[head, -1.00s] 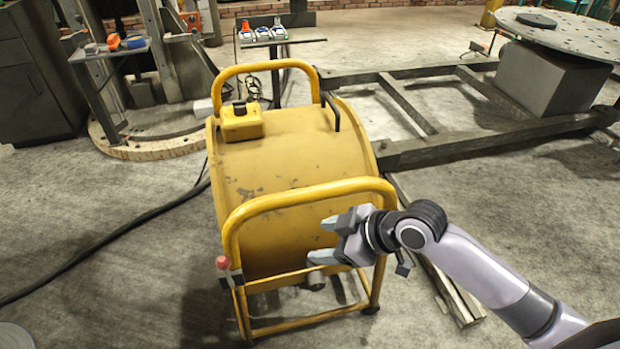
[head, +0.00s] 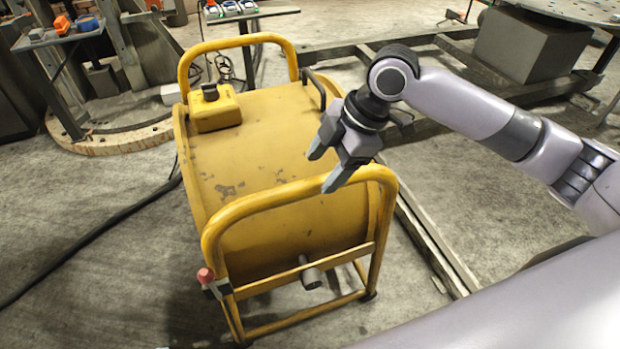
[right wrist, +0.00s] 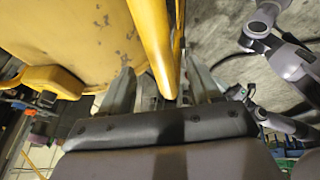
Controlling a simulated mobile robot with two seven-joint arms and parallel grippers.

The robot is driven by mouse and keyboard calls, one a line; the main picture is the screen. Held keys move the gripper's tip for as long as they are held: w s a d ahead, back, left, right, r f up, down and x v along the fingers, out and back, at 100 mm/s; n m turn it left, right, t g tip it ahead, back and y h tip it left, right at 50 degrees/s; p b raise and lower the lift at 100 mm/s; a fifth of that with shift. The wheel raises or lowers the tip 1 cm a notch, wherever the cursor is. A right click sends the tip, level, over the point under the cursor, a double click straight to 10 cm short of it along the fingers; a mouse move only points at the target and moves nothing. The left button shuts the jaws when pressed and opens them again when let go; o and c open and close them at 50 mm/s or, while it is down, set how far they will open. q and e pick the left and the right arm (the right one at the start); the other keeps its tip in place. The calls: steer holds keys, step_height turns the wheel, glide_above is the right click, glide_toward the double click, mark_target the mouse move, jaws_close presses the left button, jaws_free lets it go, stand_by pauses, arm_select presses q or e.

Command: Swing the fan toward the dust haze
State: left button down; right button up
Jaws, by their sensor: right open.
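The fan (head: 270,140) is a scuffed yellow drum in a tubular frame, with a control box (head: 214,108) on top and a handle bar at each end. My right gripper (head: 319,171) is open, pointing down at the near handle bar (head: 285,196), by its right half. In the right wrist view the yellow bar (right wrist: 154,45) runs between the two open fingers (right wrist: 160,88); contact cannot be told. A red-knobbed lever (head: 206,276) sits at the frame's near left corner. No dust haze can be made out.
A black cable (head: 95,245) runs over the floor left of the fan. A steel floor frame (head: 440,232) lies to its right. A small stand (head: 60,38) is at back left, a grey block (head: 530,47) at back right. Concrete floor is clear in front left.

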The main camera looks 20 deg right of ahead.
mark_target(313, 182)
steer(key=x, duration=0.5)
steer(key=shift+f+b, duration=0.1)
steer(key=shift+b, duration=0.2)
jaws_close()
